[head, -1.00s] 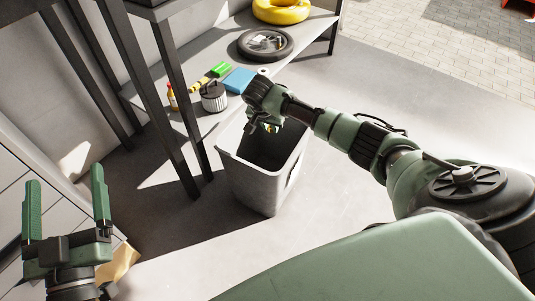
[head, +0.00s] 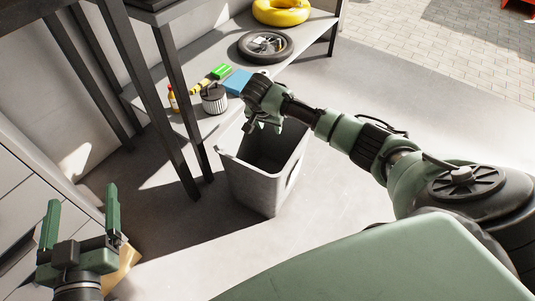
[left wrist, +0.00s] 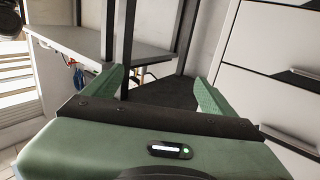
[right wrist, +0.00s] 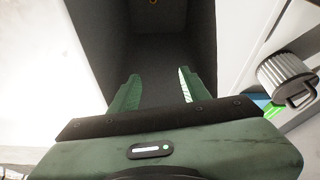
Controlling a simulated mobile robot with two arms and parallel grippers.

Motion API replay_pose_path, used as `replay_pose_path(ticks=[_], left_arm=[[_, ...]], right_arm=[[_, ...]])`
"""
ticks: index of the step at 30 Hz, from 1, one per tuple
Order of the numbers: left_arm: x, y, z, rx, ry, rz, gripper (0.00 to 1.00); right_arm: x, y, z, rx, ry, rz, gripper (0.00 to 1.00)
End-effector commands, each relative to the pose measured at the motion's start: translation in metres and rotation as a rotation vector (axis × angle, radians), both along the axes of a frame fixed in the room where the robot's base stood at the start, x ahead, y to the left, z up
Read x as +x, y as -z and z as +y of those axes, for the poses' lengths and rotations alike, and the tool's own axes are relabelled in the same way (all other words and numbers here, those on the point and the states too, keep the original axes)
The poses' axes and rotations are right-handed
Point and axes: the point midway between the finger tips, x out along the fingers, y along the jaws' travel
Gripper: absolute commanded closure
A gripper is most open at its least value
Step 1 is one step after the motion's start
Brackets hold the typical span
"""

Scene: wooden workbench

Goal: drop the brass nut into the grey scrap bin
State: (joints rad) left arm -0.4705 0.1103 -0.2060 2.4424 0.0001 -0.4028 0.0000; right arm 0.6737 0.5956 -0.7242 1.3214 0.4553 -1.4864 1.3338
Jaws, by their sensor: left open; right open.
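The grey scrap bin (head: 252,188) stands upright on the floor in the head view, its opening facing up. My right gripper (head: 262,126) is over the bin's opening, pointing down. In the right wrist view my right gripper (right wrist: 158,76) is open with nothing between its fingers, and the bin's dark inside (right wrist: 160,55) lies below. A small brass-coloured ring, seemingly the brass nut (right wrist: 152,2), shows inside the bin at the top edge of that view, partly cut off. My left gripper (head: 82,208) is open and empty at the lower left, away from the bin.
Dark posts (head: 178,110) stand left of the bin. The floor right of it is clear.

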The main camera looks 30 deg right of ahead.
Motion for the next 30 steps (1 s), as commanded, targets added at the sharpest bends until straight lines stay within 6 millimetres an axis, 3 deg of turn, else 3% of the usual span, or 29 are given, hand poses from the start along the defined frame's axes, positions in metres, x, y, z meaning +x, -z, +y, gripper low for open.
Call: replay_pose_path(ticks=[6, 13, 19, 30], left_arm=[[-0.013, 0.048, 0.011, 0.068, -0.018, 0.267, 0.14], [-0.034, 0.086, 0.022, 0.115, -0.031, 0.47, 0.14], [-0.043, 0.099, 0.026, 0.132, -0.036, 0.54, 0.14], [-0.044, 0.1, 0.026, 0.134, -0.037, 0.547, 0.14]], right_arm=[[-0.006, -0.027, 0.008, 0.0, 0.0, -0.001, 0.54], [-0.011, -0.044, 0.014, -0.001, 0.0, -0.001, 0.54], [-0.012, -0.05, 0.016, -0.001, 0.001, -0.001, 0.54], [-0.013, -0.05, 0.016, -0.001, 0.001, -0.001, 0.54]])
